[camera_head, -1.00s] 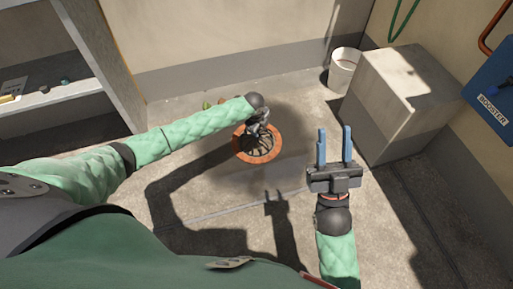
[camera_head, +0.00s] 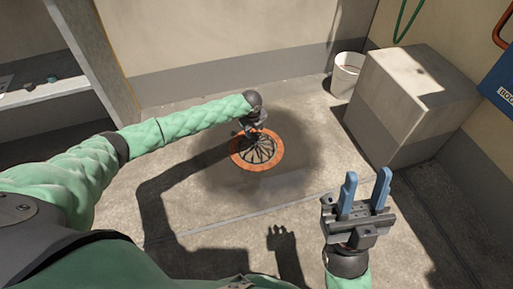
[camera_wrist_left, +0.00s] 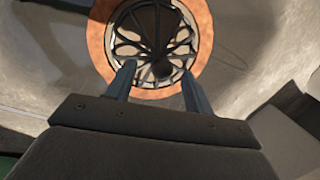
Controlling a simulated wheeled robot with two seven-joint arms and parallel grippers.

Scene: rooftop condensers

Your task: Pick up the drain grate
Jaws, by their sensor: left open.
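The drain grate (camera_head: 262,150) is a dark, round grate with radiating bars, set inside an orange ring (camera_head: 240,160) on the floor. It also shows in the left wrist view (camera_wrist_left: 155,78), at the top middle. My left gripper (camera_head: 254,134) is at the far edge of the grate in the head view, its fingers hard to make out there. In the left wrist view it is open, with its two fingers (camera_wrist_left: 157,80) apart over the near part of the grate and nothing between them. My right gripper (camera_head: 366,192) is open and empty, its blue fingers raised, right of the grate.
A dark damp patch (camera_head: 215,175) surrounds the ring on the concrete floor. A shelf unit (camera_head: 45,90) stands at left. The floor in front of the grate is clear.

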